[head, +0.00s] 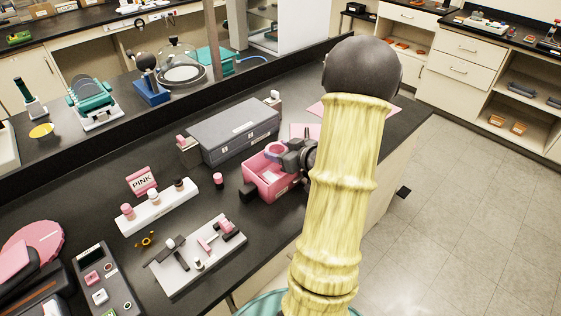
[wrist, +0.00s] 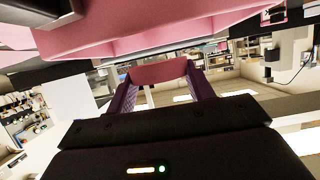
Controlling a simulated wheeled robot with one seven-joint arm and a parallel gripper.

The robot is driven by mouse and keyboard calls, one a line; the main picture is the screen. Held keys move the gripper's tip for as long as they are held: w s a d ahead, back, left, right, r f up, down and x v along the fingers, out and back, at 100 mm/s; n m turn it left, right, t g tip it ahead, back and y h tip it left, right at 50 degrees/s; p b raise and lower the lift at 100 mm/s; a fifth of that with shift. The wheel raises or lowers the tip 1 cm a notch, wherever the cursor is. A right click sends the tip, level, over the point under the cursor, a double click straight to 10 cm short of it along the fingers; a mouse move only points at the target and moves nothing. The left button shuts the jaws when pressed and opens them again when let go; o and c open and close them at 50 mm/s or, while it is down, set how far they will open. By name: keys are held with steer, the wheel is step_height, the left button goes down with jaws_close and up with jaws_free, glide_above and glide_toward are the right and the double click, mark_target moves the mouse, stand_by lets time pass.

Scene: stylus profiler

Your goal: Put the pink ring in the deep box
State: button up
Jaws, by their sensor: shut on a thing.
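The deep box is an open pink box (head: 262,188) on the dark bench, right of the middle in the head view. Its pink wall also fills the top of the wrist view (wrist: 120,38). My gripper (head: 279,150) is at the box's back right, with its fingers over the opening. In the wrist view, its two purple fingers (wrist: 160,82) are shut on the pink ring (wrist: 158,71), which shows as a reddish-pink band between the tips. The ring's far side is hidden. I cannot tell how far it is above the box floor.
A long grey case (head: 235,132) stands behind the box. A white rack (head: 157,210) with small pots, a PINK sign (head: 142,181) and a white plate with parts (head: 190,268) lie to the left. A dark block (head: 248,191) is at the box's left front.

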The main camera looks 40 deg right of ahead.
steer(key=shift+f, duration=1.9)
steer(key=shift+r, duration=0.1)
steer(key=shift+f+b, duration=0.35)
steer(key=shift+f, duration=0.05)
steer(key=shift+f, duration=0.25)
steer(key=o, duration=1.4)
